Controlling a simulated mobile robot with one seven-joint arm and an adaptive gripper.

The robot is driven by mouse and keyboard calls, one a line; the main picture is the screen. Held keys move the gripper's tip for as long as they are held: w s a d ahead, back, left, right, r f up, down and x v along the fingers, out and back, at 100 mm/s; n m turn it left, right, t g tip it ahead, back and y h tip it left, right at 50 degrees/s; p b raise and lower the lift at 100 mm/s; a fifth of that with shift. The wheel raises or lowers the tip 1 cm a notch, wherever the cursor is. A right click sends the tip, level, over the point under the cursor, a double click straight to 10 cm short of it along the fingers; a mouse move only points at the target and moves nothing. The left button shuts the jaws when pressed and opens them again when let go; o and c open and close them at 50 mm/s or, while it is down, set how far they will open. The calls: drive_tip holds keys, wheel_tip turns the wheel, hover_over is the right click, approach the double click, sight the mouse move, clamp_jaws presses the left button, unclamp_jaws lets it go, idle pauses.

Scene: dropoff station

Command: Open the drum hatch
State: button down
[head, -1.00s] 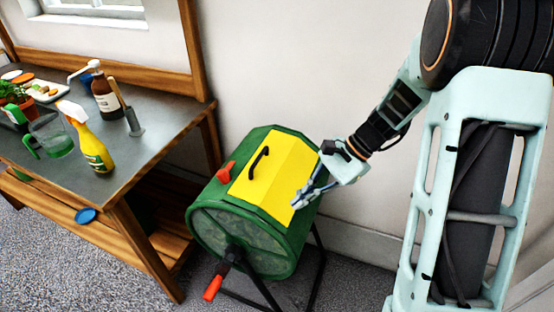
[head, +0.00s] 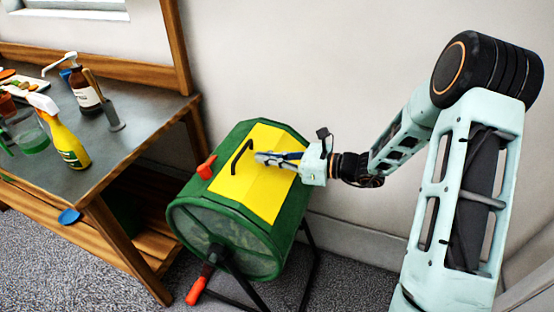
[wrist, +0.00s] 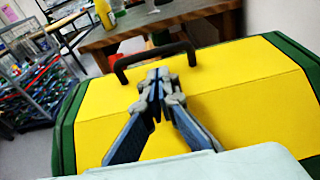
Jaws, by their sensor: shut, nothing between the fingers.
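The green drum (head: 185,218) stands on a dark metal frame beside the bench. Its yellow hatch (head: 258,198) lies flat on top and looks closed, with a black bar handle (head: 238,160) on it. A red latch (head: 206,168) sits beside the hatch on the left. My gripper (head: 258,157) is over the yellow hatch, just right of the handle, with its fingers together and empty. In the wrist view the fingertips (wrist: 158,76) point at the handle (wrist: 150,58), close to it; whether they touch cannot be told.
A wooden bench (head: 110,165) with a dark top stands left of the drum, holding a yellow spray bottle (head: 62,140) and a brown pump bottle (head: 84,90). A red-gripped crank (head: 196,290) sticks out at the drum's front. The wall is close behind.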

sight(253, 161)
drive_tip(key=shift+x, duration=2)
drive_tip(key=shift+d+b, duration=0.1)
drive_tip(key=shift+b, duration=0.2)
